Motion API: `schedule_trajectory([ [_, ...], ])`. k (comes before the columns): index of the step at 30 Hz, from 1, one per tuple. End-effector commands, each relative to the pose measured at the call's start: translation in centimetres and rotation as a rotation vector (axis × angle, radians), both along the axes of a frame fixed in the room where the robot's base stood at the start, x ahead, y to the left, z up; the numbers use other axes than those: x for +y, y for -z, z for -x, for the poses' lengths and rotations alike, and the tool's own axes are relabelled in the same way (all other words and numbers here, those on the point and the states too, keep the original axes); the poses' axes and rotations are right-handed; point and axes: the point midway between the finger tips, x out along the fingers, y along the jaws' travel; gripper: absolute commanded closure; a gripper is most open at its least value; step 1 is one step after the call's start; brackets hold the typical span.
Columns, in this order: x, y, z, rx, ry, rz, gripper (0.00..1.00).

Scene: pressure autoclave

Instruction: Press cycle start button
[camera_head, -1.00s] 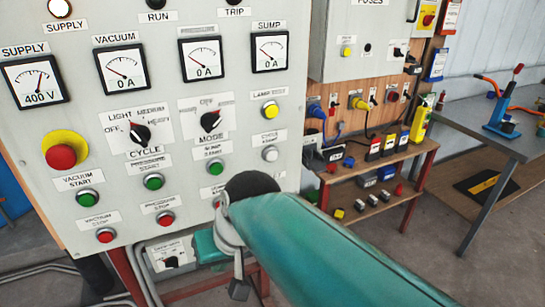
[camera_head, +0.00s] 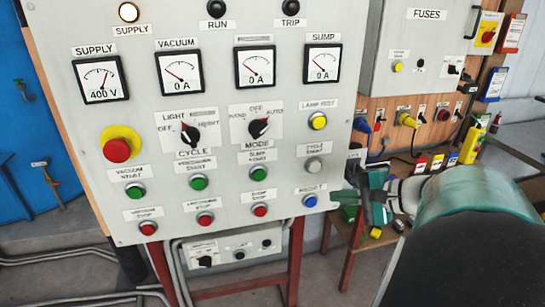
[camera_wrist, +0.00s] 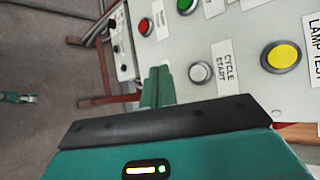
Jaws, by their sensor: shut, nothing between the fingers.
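The cycle start button (camera_head: 313,164) is a white round button on the right side of the grey control panel, under its "CYCLE START" label. It also shows in the wrist view (camera_wrist: 200,72), with its label beside it. My gripper (camera_head: 338,198) is at the panel's lower right edge, below and right of the white button and close to the blue button. In the wrist view, my gripper's green fingers (camera_wrist: 158,76) are together and empty, left of the white button and apart from it in the picture. I cannot tell the gap to the panel.
Near the white button are a yellow lamp test button (camera_head: 318,121), a blue button (camera_head: 310,201), a green button (camera_head: 258,174) and a red button (camera_head: 260,211). A red emergency button (camera_head: 117,150) is at left. A low wooden shelf and a fuse box (camera_head: 425,45) stand right.

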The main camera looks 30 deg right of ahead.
Motion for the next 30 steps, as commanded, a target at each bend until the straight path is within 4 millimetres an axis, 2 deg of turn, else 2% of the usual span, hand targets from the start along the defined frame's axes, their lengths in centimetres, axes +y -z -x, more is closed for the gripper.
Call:
schedule_trajectory([
  [14,-0.3,0.0,-0.6,-0.001,0.001,-0.001,1.0],
  [30,-2.1,0.0,-7.0,-0.001,0.001,-0.001,1.0],
])
